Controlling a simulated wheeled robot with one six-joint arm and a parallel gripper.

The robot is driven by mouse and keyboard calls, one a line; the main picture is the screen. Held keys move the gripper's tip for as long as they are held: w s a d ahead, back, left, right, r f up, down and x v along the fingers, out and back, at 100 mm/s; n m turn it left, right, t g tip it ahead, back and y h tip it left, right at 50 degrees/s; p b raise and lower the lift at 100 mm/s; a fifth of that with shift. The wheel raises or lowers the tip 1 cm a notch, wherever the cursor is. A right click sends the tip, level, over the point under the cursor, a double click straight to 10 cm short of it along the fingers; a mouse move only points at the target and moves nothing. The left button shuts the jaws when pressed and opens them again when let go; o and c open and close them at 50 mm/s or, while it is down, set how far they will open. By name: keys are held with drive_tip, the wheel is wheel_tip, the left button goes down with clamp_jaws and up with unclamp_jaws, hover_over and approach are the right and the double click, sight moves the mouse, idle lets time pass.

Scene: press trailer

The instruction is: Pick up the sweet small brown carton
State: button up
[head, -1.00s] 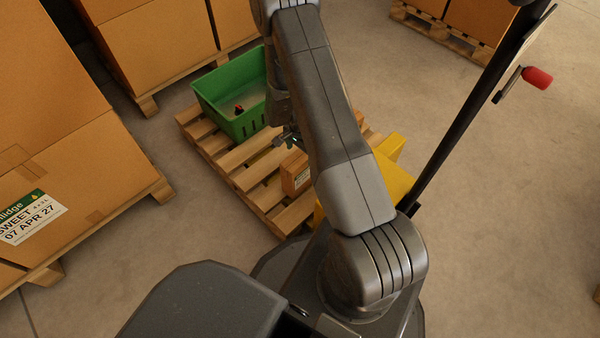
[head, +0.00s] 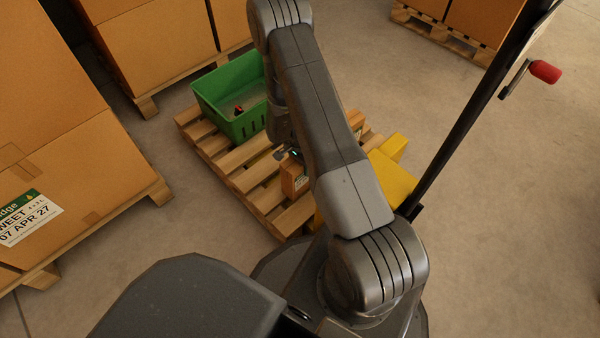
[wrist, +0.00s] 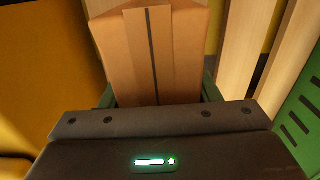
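A small brown carton (head: 293,182) with a pale label stands on the wooden pallet, partly hidden by my arm in the head view. The label is too small to read. In the wrist view the carton (wrist: 180,40) fills the top middle, with a dark seam running along its taped top. My gripper (head: 290,155) is at the carton's top. In the wrist view my gripper (wrist: 160,92) has one finger at each side of the carton. The fingers look open around it; contact is not clear.
A green crate (head: 206,92) with a small red and black item inside stands on the pallet (head: 240,180). Yellow equipment (head: 395,175) is at the right. Large cartons (head: 60,130) on pallets stand left and behind. Floor at the right is clear.

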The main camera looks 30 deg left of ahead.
clamp_jaws()
drive_tip(key=shift+r, duration=0.15)
